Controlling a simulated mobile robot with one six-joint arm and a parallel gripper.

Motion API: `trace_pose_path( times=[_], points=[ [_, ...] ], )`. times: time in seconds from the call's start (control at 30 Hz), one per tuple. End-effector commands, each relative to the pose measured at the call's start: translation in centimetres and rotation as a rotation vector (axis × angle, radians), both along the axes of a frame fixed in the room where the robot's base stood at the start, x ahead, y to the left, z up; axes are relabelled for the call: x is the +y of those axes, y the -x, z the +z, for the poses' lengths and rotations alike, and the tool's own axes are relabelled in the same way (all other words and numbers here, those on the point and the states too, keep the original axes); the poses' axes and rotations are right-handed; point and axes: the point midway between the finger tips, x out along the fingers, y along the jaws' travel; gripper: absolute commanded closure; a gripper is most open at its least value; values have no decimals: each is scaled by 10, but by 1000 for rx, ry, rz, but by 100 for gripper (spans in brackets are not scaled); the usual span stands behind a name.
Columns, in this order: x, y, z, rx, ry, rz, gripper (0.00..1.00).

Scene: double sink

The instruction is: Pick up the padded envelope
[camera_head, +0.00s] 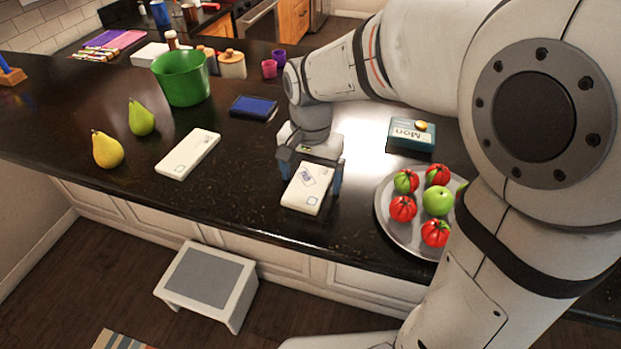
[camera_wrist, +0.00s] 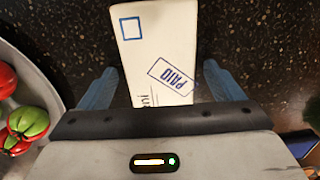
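A white padded envelope (camera_head: 307,189) with a "PAID" stamp lies flat on the dark counter, below my gripper (camera_head: 310,176). In the wrist view, the envelope (camera_wrist: 158,45) lies between my two blue fingers (camera_wrist: 161,80), with a narrow gap on each side. My gripper is open and holds nothing. My gripper hides the envelope's far end. A second, similar white envelope (camera_head: 188,153) lies to the left on the counter, clear of my gripper.
A metal plate (camera_head: 385,215) with tomatoes and a green apple stands to the right. A teal box (camera_head: 411,134) is behind it. A blue item (camera_head: 253,107), a green pot (camera_head: 183,78) and pears (camera_head: 107,149) stand left. The counter's front edge is close.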

Motion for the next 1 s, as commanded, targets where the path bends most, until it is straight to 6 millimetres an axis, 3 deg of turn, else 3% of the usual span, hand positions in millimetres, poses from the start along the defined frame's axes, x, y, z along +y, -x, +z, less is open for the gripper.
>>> trace_pose_path(
  times=[0.5, 0.77, 1.0],
  points=[
    [1, 0, 0, 0, 0, 1, 56],
    [1, 0, 3, -1, -1, 2, 56],
    [1, -1, 39, -6, -2, 2, 56]
  ],
)
